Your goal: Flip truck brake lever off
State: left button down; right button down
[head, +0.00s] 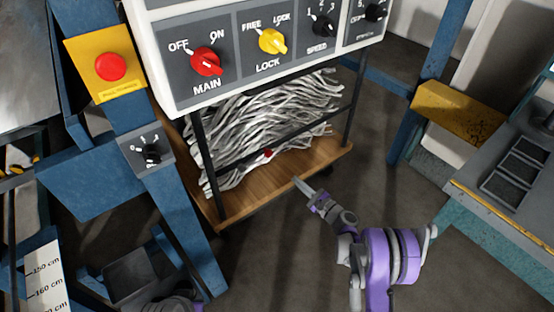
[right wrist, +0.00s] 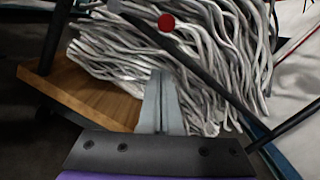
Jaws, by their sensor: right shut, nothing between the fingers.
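The truck (head: 250,200) is a wooden platform with black posts, loaded with grey strands, below the control panel in the head view. A small red knob (head: 268,153) shows at the dark bar across the truck's front, and it also shows in the right wrist view (right wrist: 166,22). It looks like the brake lever's end; the rest of the lever cannot be told apart. My right gripper (head: 299,183) is shut and empty at the platform's front edge, apart from the knob, to its lower right. In the right wrist view its fingers (right wrist: 161,78) point toward the knob.
The white control panel (head: 180,105) with red and yellow knobs overhangs the truck. A blue post (head: 175,215) with a small black switch (head: 150,152) stands on the left. A yellow block (head: 460,112) and a grey machine (head: 500,190) are at right. The floor in front is clear.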

pick_arm(q)
jog(key=shift+w+a+f, duration=0.1)
jog(key=shift+w+f, duration=0.2)
jog(key=shift+w, duration=0.05)
pick_arm(e)
jog(key=shift+w+d+f+m+t, duration=0.15)
jog(key=shift+w+f+m+t, duration=0.1)
jog(key=shift+f, duration=0.2)
jog(key=shift+w+d+f+m+t, duration=0.15)
jog(key=shift+f+m, duration=0.1)
jog(key=shift+f, duration=0.15)
pick_arm(q)
jog(key=shift+f+b, duration=0.65)
pick_arm(e)
jog(key=w+a+r, duration=0.4)
jog(key=w+a, duration=0.3)
jog(key=a, duration=0.1)
jog(key=shift+r, duration=0.2)
jog(key=shift+w+a+r, duration=0.1)
pick_arm(q)
jog(key=shift+r, duration=0.15)
pick_arm(e)
jog(key=shift+r+n, duration=0.25)
jog(key=shift+n, duration=0.15)
